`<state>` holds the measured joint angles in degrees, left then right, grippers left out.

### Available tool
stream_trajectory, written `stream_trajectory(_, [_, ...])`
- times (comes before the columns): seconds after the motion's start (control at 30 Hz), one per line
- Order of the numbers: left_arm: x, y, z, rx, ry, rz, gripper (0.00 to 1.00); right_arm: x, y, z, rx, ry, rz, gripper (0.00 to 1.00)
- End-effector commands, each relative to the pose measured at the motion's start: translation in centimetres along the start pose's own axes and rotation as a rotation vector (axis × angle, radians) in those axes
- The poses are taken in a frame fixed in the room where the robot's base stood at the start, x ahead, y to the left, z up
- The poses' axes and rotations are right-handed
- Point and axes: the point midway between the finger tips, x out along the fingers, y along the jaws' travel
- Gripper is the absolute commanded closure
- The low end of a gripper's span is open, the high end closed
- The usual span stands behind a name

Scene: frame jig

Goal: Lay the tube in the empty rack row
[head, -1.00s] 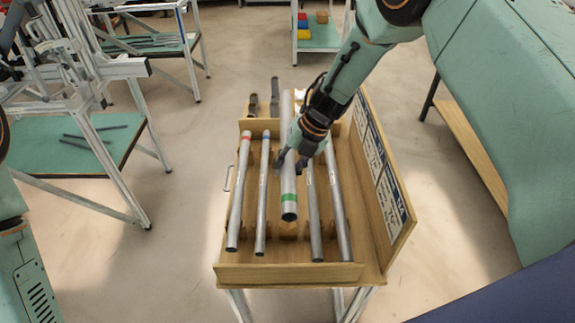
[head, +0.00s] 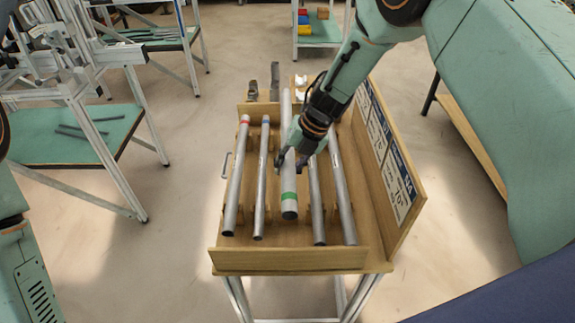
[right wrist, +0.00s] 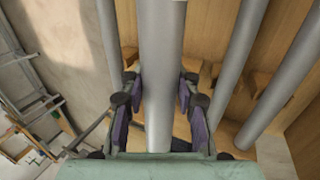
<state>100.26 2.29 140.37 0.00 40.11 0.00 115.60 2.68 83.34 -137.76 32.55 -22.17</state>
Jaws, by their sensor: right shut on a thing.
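The tube (head: 289,198) is a thick grey pipe with a green band near its front end. It lies lengthwise over the middle row of the wooden rack (head: 285,260), between two thinner tubes on each side. My right gripper (head: 291,160) is shut on it about mid-length. In the right wrist view the tube (right wrist: 161,60) runs between the fingers of this gripper (right wrist: 158,90). I cannot tell whether the tube touches its supports, as it hides them in the head view. My left gripper is not in view.
The thinner tubes, one with a red band (head: 237,180) and one with a blue band (head: 262,180), lie close on the left, with two more (head: 315,195) on the right. A tall labelled board (head: 395,175) stands along the rack's right side. Open floor lies left of the rack.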

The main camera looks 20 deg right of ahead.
Motion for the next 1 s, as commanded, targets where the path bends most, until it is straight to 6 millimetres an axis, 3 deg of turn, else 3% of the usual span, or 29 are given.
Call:
stream_trajectory(0.7, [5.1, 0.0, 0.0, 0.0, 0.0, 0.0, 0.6, 4.5, -2.0, 0.0, -0.001, -0.002, 0.0, 1.0])
stream_trajectory(1.0, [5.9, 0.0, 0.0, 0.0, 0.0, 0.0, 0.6, 6.3, -2.7, -0.1, 0.0, -0.002, 0.0, 1.0])
